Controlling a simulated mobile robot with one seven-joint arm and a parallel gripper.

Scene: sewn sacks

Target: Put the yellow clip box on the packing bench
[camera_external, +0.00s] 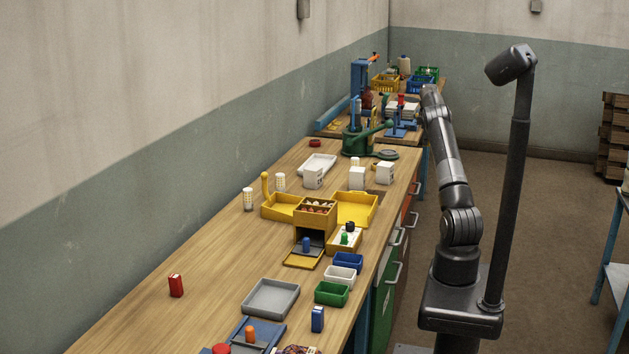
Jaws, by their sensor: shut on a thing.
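My arm reaches away from the camera toward the far bench, and my gripper (429,91) is at its far end, beside that bench's right edge. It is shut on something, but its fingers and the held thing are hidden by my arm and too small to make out. I cannot pick out the yellow clip box for certain. The far bench (413,137), past the long wooden bench, carries papers, crates and tools; I cannot tell for certain whether it is the packing bench.
The long bench (215,265) holds yellow trays (357,209), a box of small parts (316,208), white boxes (357,178) and a green press (357,140). On the far bench stand a yellow crate (384,82), a blue crate (421,85) and a blue stand (401,124). Open floor lies right.

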